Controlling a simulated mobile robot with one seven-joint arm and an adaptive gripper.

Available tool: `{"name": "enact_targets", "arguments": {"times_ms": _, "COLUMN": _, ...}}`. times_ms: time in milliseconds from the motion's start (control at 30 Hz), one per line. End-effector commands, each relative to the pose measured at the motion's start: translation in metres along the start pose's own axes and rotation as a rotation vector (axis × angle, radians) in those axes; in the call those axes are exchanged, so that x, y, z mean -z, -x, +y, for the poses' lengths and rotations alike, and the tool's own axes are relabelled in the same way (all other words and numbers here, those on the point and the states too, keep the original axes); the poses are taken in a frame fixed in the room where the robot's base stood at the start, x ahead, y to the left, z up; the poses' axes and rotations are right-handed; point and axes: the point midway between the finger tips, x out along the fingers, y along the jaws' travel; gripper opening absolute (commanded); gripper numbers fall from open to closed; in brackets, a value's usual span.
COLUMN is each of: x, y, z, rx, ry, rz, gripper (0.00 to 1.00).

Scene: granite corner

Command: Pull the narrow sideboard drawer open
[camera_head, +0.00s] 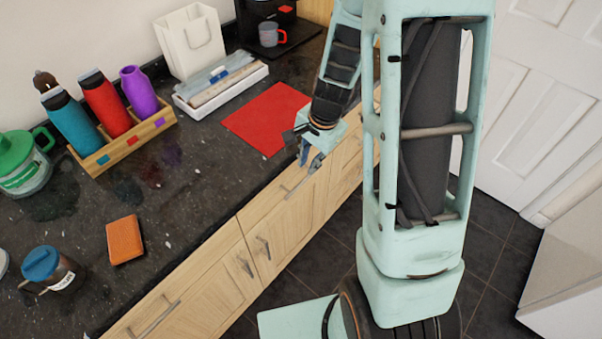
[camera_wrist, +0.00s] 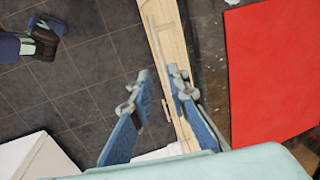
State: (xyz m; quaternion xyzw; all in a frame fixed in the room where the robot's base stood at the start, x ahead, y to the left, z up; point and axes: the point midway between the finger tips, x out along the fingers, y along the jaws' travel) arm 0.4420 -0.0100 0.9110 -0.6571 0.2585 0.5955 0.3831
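The sideboard (camera_head: 215,280) has pale wood fronts under a dark granite counter. A drawer front with a bar handle (camera_head: 295,187) shows below the counter edge near my gripper (camera_head: 311,160). Which front is the narrow drawer, I cannot tell for sure. My gripper is open and points down at the counter's front edge, beside the red mat. In the wrist view, its two blue fingers (camera_wrist: 158,78) are apart, and a long pale bar handle (camera_wrist: 154,45) shows between them against the wood front (camera_wrist: 171,30). I cannot tell whether a finger touches it.
The red mat (camera_head: 266,118) lies on the counter (camera_head: 190,190) behind my gripper. The dark tiled floor (camera_head: 320,262) before the fronts is clear beside my base.

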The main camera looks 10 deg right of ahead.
Motion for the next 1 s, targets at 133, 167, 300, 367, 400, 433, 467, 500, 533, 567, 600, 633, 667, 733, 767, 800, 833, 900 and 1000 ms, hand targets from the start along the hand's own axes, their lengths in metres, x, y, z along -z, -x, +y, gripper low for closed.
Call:
{"name": "enact_targets", "arguments": {"times_ms": 133, "x": 0.000, "y": -0.028, "z": 0.001, "rx": -0.003, "ry": 0.001, "rz": -0.003, "gripper": 0.16}}
{"name": "enact_targets", "arguments": {"times_ms": 167, "x": 0.000, "y": -0.033, "z": 0.001, "rx": -0.003, "ry": 0.000, "rz": -0.002, "gripper": 0.16}}
{"name": "enact_targets", "arguments": {"times_ms": 300, "x": 0.000, "y": -0.057, "z": 0.001, "rx": -0.002, "ry": 0.003, "rz": -0.002, "gripper": 0.16}}
{"name": "enact_targets", "arguments": {"times_ms": 367, "x": 0.000, "y": -0.065, "z": 0.001, "rx": -0.001, "ry": 0.001, "rz": 0.000, "gripper": 0.16}}
{"name": "enact_targets", "arguments": {"times_ms": 400, "x": 0.000, "y": -0.071, "z": 0.001, "rx": -0.001, "ry": 0.001, "rz": -0.001, "gripper": 0.16}}
{"name": "enact_targets", "arguments": {"times_ms": 433, "x": 0.000, "y": -0.074, "z": 0.000, "rx": -0.001, "ry": 0.002, "rz": 0.000, "gripper": 0.16}}
{"name": "enact_targets", "arguments": {"times_ms": 467, "x": 0.000, "y": -0.077, "z": 0.000, "rx": 0.000, "ry": 0.003, "rz": 0.000, "gripper": 0.16}}
{"name": "enact_targets", "arguments": {"times_ms": 500, "x": 0.000, "y": -0.081, "z": 0.000, "rx": -0.001, "ry": 0.004, "rz": 0.000, "gripper": 0.16}}
{"name": "enact_targets", "arguments": {"times_ms": 533, "x": 0.000, "y": -0.084, "z": 0.000, "rx": -0.001, "ry": 0.004, "rz": 0.000, "gripper": 0.16}}
{"name": "enact_targets", "arguments": {"times_ms": 567, "x": 0.000, "y": -0.086, "z": 0.000, "rx": 0.000, "ry": 0.004, "rz": 0.000, "gripper": 0.16}}
{"name": "enact_targets", "arguments": {"times_ms": 600, "x": 0.001, "y": -0.088, "z": 0.000, "rx": 0.000, "ry": 0.004, "rz": 0.002, "gripper": 0.16}}
{"name": "enact_targets", "arguments": {"times_ms": 633, "x": 0.001, "y": -0.089, "z": 0.000, "rx": 0.000, "ry": 0.004, "rz": 0.002, "gripper": 0.16}}
{"name": "enact_targets", "arguments": {"times_ms": 667, "x": 0.001, "y": -0.090, "z": 0.000, "rx": 0.000, "ry": 0.004, "rz": 0.002, "gripper": 0.16}}
{"name": "enact_targets", "arguments": {"times_ms": 733, "x": 0.001, "y": -0.092, "z": -0.001, "rx": 0.001, "ry": 0.004, "rz": 0.002, "gripper": 0.16}}
{"name": "enact_targets", "arguments": {"times_ms": 767, "x": 0.001, "y": -0.092, "z": -0.001, "rx": 0.001, "ry": 0.004, "rz": 0.002, "gripper": 0.16}}
{"name": "enact_targets", "arguments": {"times_ms": 800, "x": 0.001, "y": -0.093, "z": -0.001, "rx": 0.001, "ry": 0.004, "rz": 0.002, "gripper": 0.16}}
{"name": "enact_targets", "arguments": {"times_ms": 833, "x": 0.001, "y": -0.093, "z": -0.001, "rx": 0.001, "ry": 0.004, "rz": 0.002, "gripper": 0.16}}
{"name": "enact_targets", "arguments": {"times_ms": 900, "x": 0.001, "y": -0.093, "z": -0.001, "rx": 0.001, "ry": 0.004, "rz": 0.002, "gripper": 0.16}}
{"name": "enact_targets", "arguments": {"times_ms": 1000, "x": 0.001, "y": -0.092, "z": -0.001, "rx": 0.001, "ry": 0.004, "rz": 0.002, "gripper": 0.16}}
